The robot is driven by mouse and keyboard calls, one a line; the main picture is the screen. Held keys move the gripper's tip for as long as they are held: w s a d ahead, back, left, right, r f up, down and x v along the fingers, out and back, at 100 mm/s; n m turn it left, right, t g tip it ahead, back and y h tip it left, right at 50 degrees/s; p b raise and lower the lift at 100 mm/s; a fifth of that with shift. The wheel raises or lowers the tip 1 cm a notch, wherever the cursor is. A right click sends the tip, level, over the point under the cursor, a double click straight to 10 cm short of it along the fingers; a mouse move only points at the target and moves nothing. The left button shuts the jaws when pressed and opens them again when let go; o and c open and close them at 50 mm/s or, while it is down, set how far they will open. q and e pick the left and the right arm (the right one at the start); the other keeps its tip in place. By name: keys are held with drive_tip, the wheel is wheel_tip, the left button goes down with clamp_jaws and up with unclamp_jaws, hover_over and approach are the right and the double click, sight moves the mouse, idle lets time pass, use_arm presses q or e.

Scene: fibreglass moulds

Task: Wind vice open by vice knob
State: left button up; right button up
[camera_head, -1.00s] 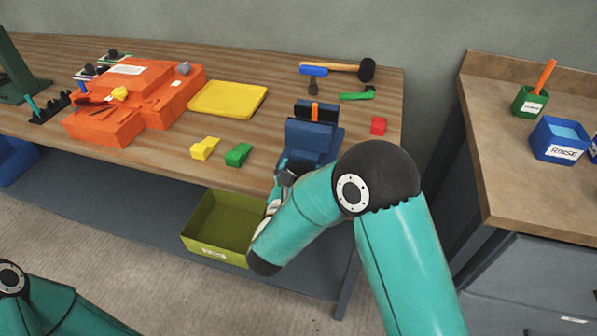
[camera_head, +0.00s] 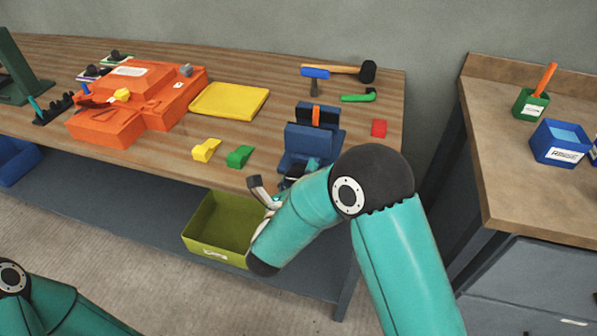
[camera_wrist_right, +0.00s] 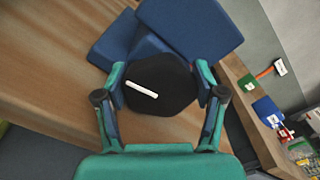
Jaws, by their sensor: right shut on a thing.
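The blue vice (camera_head: 309,140) stands at the front right of the workbench, with an orange piece (camera_head: 316,116) between its jaws. The black vice knob (camera_wrist_right: 172,92) has a white mark on it, tilted in the right wrist view. My right gripper (camera_wrist_right: 161,74) is shut on the knob, one finger on each side of it. In the head view my right gripper (camera_head: 279,183) is at the front of the vice, and my own arm hides part of it. My left gripper is out of view; only part of my left arm shows at the lower left.
Hammers (camera_head: 345,69) and a green tool (camera_head: 358,97) lie behind. An olive bin (camera_head: 215,252) sits below the bench edge.

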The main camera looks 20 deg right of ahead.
sight(296, 179)
drive_tip(key=shift+w+a+r+n, duration=0.1)
drive_tip(key=shift+a+r+n, duration=0.05)
drive_tip(key=shift+n, duration=0.15)
drive_tip(key=o, duration=1.1)
drive_tip(key=shift+o, duration=0.3)
drive_tip(key=shift+f, duration=0.3)
drive_tip(key=shift+s+a+f, duration=0.1)
drive_tip(key=shift+s+a, duration=0.15)
drive_tip(key=shift+s, duration=0.2)
drive_tip(key=v, duration=0.5)
drive_tip(key=shift+s+a, duration=0.25)
drive_tip(key=shift+s+a+r, duration=0.3)
drive_tip(key=shift+s+a, duration=0.05)
drive_tip(key=shift+s, duration=0.15)
